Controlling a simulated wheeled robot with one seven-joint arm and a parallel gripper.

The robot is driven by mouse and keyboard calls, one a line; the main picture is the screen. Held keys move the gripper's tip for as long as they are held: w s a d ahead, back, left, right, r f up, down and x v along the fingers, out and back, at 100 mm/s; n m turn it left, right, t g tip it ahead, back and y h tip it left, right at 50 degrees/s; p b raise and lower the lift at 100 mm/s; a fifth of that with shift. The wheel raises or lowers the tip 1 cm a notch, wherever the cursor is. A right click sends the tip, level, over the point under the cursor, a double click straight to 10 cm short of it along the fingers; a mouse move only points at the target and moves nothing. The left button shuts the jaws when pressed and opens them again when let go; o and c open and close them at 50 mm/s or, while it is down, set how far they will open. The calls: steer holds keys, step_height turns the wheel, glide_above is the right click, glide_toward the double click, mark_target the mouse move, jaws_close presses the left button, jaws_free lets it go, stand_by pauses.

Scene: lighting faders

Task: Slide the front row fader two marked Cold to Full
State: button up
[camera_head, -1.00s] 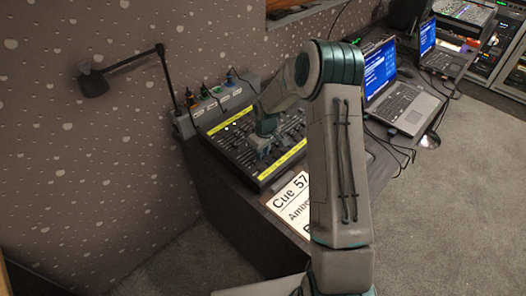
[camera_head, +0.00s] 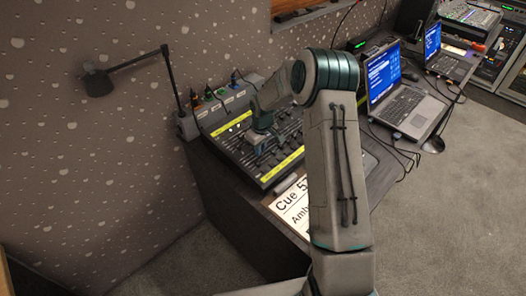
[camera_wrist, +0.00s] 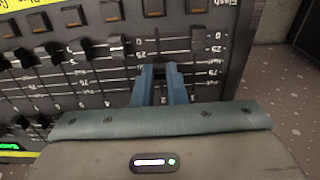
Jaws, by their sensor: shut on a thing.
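The black lighting board (camera_head: 232,153) lies on the desk in the head view, with yellow label strips along its rows. My gripper (camera_head: 259,140) is down over the board's fader area. In the wrist view my gripper (camera_wrist: 160,72) has its two blue fingers close together, shut on a fader cap that the fingers mostly hide. The fingers are partway along the slot, past the 25 marks. Other front row fader caps (camera_wrist: 115,46) sit to the left near the 0 and 25 marks. The Cold label cannot be read.
Square flash buttons (camera_wrist: 112,11) line the strip beyond the faders. A cue card (camera_head: 290,205) lies in front of the board. A desk lamp (camera_head: 97,82) stands at the left. Laptops (camera_head: 400,105) stand to the right.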

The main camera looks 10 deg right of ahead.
steer(key=shift+w+a+r, duration=0.1)
steer(key=shift+w+a, duration=0.3)
steer(key=shift+w, duration=0.2)
steer(key=shift+w+a, duration=0.4)
steer(key=shift+w, duration=0.2)
steer(key=o, duration=0.4)
steer(key=shift+o, duration=0.2)
steer(key=shift+r, duration=0.15)
steer(key=shift+r+p, duration=0.45)
steer(key=shift+r, duration=0.65)
step_height(320, 180, up, 14)
steer(key=s+b, duration=0.1)
steer(key=b, duration=0.1)
steer(key=shift+d, duration=0.4)
steer(key=shift+f, duration=0.1)
